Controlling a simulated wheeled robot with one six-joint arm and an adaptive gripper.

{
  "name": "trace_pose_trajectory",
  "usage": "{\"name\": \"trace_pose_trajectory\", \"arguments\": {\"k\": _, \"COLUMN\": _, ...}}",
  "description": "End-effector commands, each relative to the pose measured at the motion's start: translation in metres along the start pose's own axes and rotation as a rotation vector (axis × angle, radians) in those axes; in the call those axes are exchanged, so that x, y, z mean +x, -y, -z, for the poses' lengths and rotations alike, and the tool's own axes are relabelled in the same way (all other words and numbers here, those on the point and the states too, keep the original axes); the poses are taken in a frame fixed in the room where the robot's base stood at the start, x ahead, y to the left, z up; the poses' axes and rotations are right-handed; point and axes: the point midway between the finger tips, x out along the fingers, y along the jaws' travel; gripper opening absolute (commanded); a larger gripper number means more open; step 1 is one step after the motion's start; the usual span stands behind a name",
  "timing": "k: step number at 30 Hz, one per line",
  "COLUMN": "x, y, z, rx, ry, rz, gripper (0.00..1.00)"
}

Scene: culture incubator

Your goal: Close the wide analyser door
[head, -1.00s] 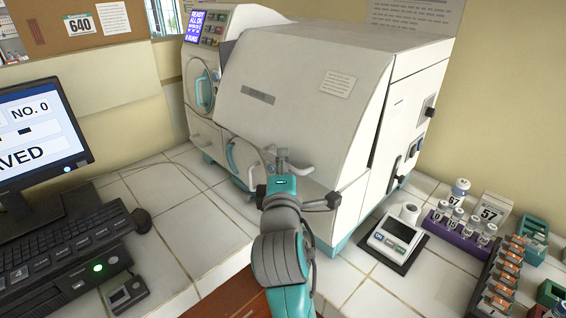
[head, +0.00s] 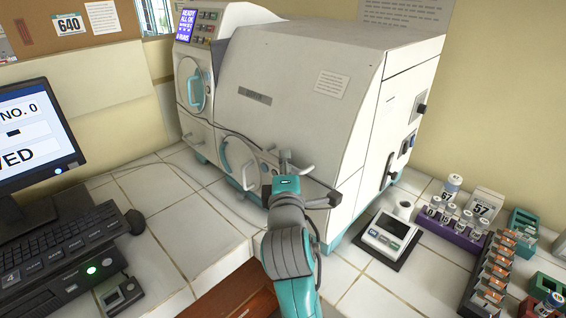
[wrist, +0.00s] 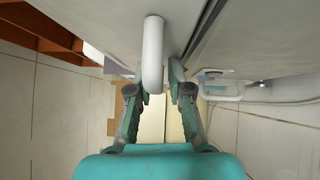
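The wide analyser door (head: 275,95) is the large white sloped front panel of the analyser. Only a thin seam shows along its right edge in the head view, so it looks shut or nearly shut; I cannot tell which. Its pale bar handle (head: 301,168) is low on the front, partly hidden by my gripper (head: 285,160). In the wrist view the white handle (wrist: 152,55) lies between the fingers of my gripper (wrist: 158,75), closer to the left finger. The fingers are apart; contact with the handle is unclear. A dark slot runs beside the right finger.
A smaller door with a teal handle (head: 196,90) is at the analyser's left. A scale (head: 391,235), a purple vial rack (head: 452,232) and an orange-topped rack (head: 492,275) stand at right. A keyboard (head: 65,240) and monitor (head: 30,130) are at left.

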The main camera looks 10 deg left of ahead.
Motion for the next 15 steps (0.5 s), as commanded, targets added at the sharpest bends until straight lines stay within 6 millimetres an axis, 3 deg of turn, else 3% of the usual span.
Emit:
{"name": "trace_pose_trajectory", "arguments": {"k": 10, "x": -0.002, "y": 0.000, "z": 0.000, "rx": -0.001, "ry": 0.001, "rz": 0.000, "gripper": 0.23}}
{"name": "trace_pose_trajectory", "arguments": {"k": 15, "x": -0.019, "y": 0.001, "z": 0.001, "rx": -0.001, "ry": -0.001, "rz": 0.001, "gripper": 0.23}}
